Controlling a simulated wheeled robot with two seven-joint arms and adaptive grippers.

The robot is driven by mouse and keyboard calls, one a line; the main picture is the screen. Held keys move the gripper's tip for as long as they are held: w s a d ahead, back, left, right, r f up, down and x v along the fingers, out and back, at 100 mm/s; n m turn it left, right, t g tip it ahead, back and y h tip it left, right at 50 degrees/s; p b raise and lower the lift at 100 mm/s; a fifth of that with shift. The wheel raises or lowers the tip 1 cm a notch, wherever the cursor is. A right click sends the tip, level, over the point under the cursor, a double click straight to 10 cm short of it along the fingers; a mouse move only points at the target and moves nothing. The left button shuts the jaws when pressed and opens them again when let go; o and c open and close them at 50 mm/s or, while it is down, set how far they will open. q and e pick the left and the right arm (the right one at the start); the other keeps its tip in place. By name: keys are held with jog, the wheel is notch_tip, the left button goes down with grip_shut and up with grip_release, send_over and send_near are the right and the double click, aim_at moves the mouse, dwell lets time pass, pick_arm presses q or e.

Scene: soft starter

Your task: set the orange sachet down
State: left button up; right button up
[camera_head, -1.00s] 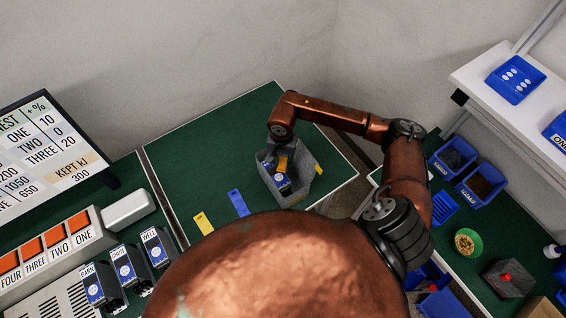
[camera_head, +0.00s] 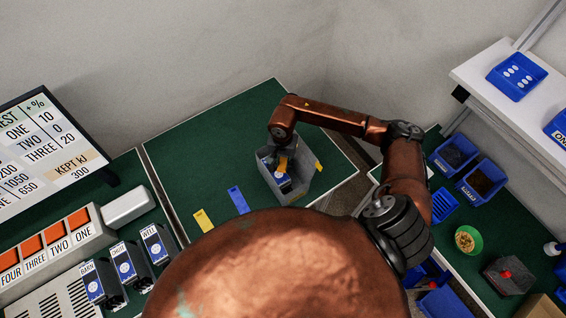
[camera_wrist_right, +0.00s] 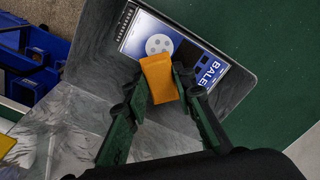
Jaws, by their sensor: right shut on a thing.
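The orange sachet (camera_wrist_right: 160,79) is between the two fingers of my right gripper (camera_wrist_right: 158,85), which is shut on it. The gripper is inside a grey open-topped box (camera_head: 313,175), and the sachet also shows there in the head view (camera_head: 283,163). Beneath or behind the sachet in the box is a blue and white item marked "BALE" (camera_wrist_right: 205,58). Whether the sachet touches that item, I cannot tell. My left gripper is not in view.
A blue tag (camera_head: 238,200) and a yellow tag (camera_head: 203,220) lie on the green table (camera_head: 200,150) left of the box. Three labelled units stand at the lower left. Blue bins (camera_head: 455,153) and a green bowl (camera_head: 468,240) are on the right bench. Green tabletop behind the box is clear.

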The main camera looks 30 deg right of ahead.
aim_at(283, 165)
jog(key=o, duration=0.9)
jog(key=shift+o, duration=0.2)
jog(key=shift+r+p, duration=0.4)
jog(key=shift+p, duration=0.2)
jog(key=shift+r+p, duration=0.3)
jog(key=shift+p, duration=0.15)
notch_tip(283, 165, up, 12)
jog(key=b, duration=0.4)
jog(key=shift+f, duration=0.1)
